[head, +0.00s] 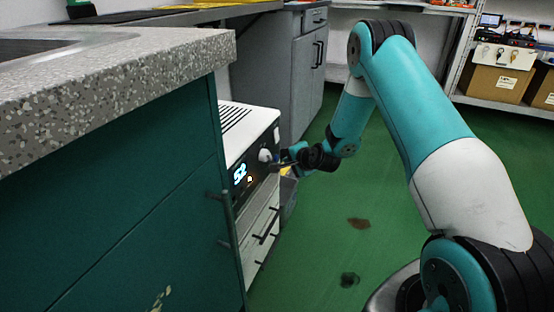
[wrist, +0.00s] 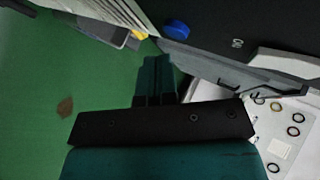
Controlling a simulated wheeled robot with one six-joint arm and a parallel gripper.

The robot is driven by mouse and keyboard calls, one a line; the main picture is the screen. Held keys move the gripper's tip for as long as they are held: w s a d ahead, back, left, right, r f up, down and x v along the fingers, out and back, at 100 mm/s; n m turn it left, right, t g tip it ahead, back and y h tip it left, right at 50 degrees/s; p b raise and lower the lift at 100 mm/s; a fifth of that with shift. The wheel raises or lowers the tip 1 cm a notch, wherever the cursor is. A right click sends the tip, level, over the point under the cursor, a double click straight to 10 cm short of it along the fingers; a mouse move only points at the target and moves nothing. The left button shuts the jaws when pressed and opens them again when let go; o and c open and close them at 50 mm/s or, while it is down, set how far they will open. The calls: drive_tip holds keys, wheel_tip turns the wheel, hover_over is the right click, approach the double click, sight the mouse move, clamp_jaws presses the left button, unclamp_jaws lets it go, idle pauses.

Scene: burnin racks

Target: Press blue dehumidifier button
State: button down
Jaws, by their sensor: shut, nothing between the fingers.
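The dehumidifier (head: 236,132) is a white box with a vented top and a dark front panel with a lit display (head: 240,174), left of my gripper in the head view. In the wrist view, the blue button (wrist: 177,29) is a round cap on the dark panel (wrist: 225,18). My gripper (wrist: 157,62) is shut and empty, its tips a little below and left of the button in that picture, with a visible gap. In the head view my gripper (head: 281,165) is close to the panel; I cannot make out the blue button there.
A white knob (head: 265,155) sits on the panel beside my gripper. White drawers (head: 260,237) stand below the dehumidifier. A teal cabinet with a speckled countertop (head: 120,88) is at the left. The green floor (head: 325,245) is open apart from dark stains.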

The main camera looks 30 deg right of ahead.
drive_tip(key=shift+w+a, duration=0.1)
drive_tip(key=shift+w, duration=0.05)
idle(0.4)
drive_tip(key=shift+w+a, duration=0.2)
drive_tip(key=shift+w+a+p, duration=0.15)
drive_tip(key=shift+w+p, duration=0.1)
drive_tip(key=shift+p, duration=0.1)
idle(0.6)
drive_tip(key=shift+w+a+r, duration=0.15)
drive_tip(key=shift+w+a, duration=0.1)
drive_tip(key=shift+w, duration=0.05)
drive_tip(key=shift+w+a, duration=0.1)
drive_tip(key=shift+a, duration=0.1)
idle(0.4)
drive_tip(key=shift+s+d, duration=0.85)
drive_tip(key=shift+s, duration=0.05)
